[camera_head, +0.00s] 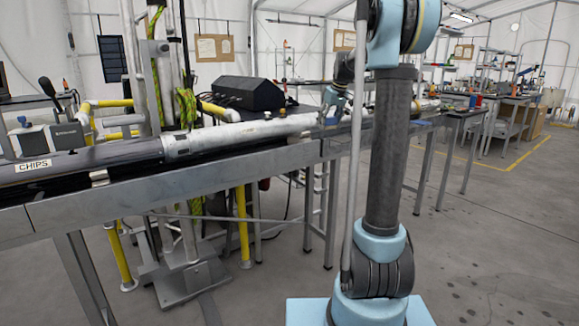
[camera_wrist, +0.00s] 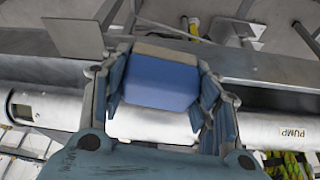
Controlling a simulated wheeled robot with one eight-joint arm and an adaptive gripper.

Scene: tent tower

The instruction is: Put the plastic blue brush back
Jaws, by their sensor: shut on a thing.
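In the wrist view, the blue brush (camera_wrist: 160,84) is a blue block with a beige edge along its far side. The fingers of my gripper (camera_wrist: 160,98) are shut on it from its left and right sides. The brush is above the long white tube, which passes behind it. In the head view, my gripper (camera_head: 333,105) is at the far part of the tube, beyond my arm. The brush is too small there to tell apart from the fingers. I cannot tell whether the brush touches the tube.
The long white tube (camera_head: 240,134) lies along a grey metal bench (camera_head: 215,172), with a dark section labelled CHIPS (camera_head: 80,163) at the left. A black case (camera_head: 233,92) stands behind it. A metal stand with yellow pipes (camera_head: 124,250) is below. Open floor (camera_head: 480,240) lies to the right.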

